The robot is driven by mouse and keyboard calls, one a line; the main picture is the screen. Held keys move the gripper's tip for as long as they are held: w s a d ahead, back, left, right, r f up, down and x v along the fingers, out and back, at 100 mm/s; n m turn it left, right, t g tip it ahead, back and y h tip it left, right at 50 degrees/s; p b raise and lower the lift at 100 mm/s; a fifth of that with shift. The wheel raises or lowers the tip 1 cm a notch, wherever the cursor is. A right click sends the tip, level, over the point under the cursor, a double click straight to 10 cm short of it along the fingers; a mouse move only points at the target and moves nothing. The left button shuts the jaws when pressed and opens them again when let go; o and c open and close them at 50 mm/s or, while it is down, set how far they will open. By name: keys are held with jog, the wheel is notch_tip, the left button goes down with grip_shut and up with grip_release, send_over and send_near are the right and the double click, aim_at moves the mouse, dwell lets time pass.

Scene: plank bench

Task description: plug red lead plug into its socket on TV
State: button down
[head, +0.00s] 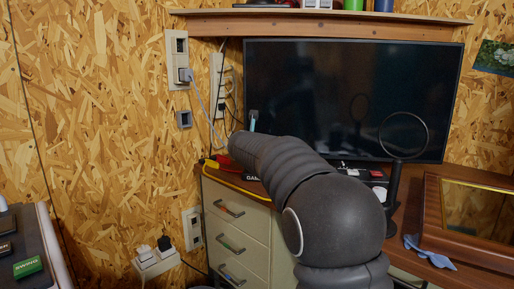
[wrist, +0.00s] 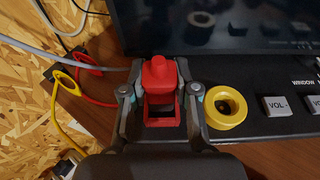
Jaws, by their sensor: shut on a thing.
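The TV (head: 350,90) is a large dark screen against the back wall; its lower edge also shows in the wrist view (wrist: 240,25). A black panel (wrist: 283,126) in front of the screen carries a round yellow socket (wrist: 226,106). My gripper (wrist: 161,92) is shut on the red lead plug (wrist: 159,74), left of the yellow socket. A red square frame with a dark middle (wrist: 160,110) shows just below the plug between the fingers. I cannot tell whether plug and frame touch. In the head view my arm hides the gripper and plug.
A red lead (wrist: 98,101) and a yellow lead (wrist: 55,105) loop at the left, near a grey cable (wrist: 60,55). A round black-framed mirror (head: 404,135) and a wooden case (head: 470,222) stand right of my arm. Drawers (head: 236,212) are below.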

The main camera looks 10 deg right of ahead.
jog(key=shift+f+b, duration=1.3)
jog(key=shift+f, duration=0.4)
dwell(0.5)
jog(key=c, duration=0.8)
grip_release()
jog(key=shift+r, duration=0.1)
jog(key=v, duration=1.2)
jog(key=shift+d, duration=0.1)
